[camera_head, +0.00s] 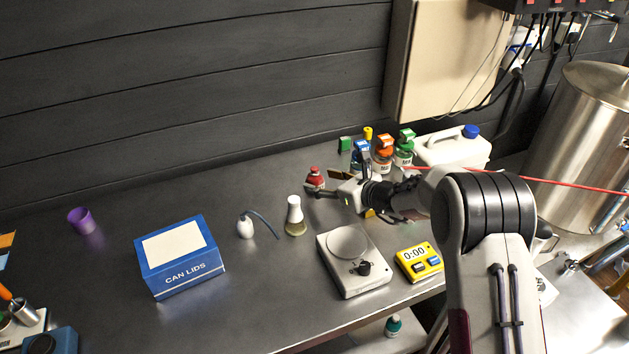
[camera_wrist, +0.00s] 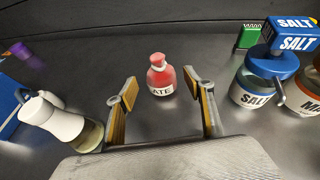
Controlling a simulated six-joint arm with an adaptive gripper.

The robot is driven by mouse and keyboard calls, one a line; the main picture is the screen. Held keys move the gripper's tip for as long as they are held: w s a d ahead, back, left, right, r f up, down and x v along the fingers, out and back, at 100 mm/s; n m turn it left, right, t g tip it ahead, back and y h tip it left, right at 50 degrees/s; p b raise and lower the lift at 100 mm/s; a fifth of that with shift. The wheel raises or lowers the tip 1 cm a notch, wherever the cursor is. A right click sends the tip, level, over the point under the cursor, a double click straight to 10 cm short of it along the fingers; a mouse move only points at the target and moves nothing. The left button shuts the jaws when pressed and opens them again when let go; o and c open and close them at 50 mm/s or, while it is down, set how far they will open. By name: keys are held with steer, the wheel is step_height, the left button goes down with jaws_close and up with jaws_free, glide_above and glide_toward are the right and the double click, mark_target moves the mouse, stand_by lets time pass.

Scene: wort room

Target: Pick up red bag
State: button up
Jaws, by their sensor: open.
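The red bag (camera_head: 315,178) is small, with a tied neck and a white label, and stands upright on the metal bench. In the wrist view the red bag (camera_wrist: 160,76) is just beyond the fingertips, roughly centred between them, with "ATE" readable on its label. My gripper (camera_head: 328,184) reaches in from the right in the head view, close to the bag. In the wrist view my gripper (camera_wrist: 158,88) has its two fingers spread apart with nothing between the pads. I see no contact with the bag.
A salt jar (camera_wrist: 262,82) with a blue lid stands right of the bag, near an orange-lidded jar (camera_head: 384,152) and a green block (camera_wrist: 249,36). A flask (camera_head: 295,216) stands to the left. A scale (camera_head: 352,262) and timer (camera_head: 418,262) lie in front. Bench left of the flask is partly clear.

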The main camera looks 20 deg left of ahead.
mark_target(319, 178)
steer(key=shift+x, duration=2.25)
steer(key=shift+w+r, duration=0.1)
steer(key=shift+r, duration=0.1)
steer(key=shift+c, duration=0.3)
steer(key=c, duration=1.2)
